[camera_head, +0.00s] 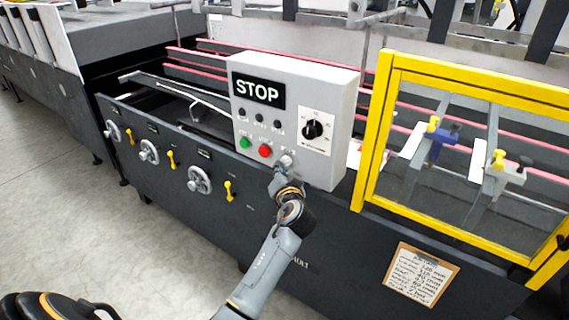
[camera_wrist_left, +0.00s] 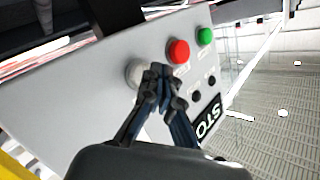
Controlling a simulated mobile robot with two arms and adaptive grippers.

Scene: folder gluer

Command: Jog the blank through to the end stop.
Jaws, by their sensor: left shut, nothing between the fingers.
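The grey control box (camera_head: 340,88) has a STOP display (camera_head: 258,90), a green button (camera_head: 244,142), a red button (camera_head: 265,151), a pale button (camera_head: 287,160) and a black rotary knob (camera_head: 312,130). My left gripper (camera_head: 284,176) is shut and empty, just below the pale button. In the left wrist view, the closed fingertips (camera_wrist_left: 160,72) are right beside the pale button (camera_wrist_left: 134,74) and partly cover its edge; I cannot tell if they touch it. A white-and-red piece (camera_head: 353,156), possibly the blank, shows partly behind the box. My right gripper is not in view.
A yellow-framed clear guard (camera_head: 374,130) stands right of the box, with blue (camera_head: 438,148) and grey clamps behind it. Handwheels (camera_head: 149,151) and yellow levers (camera_head: 172,160) line the dark front panel. A clipboard (camera_head: 421,275) hangs at lower right. Open floor lies at left.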

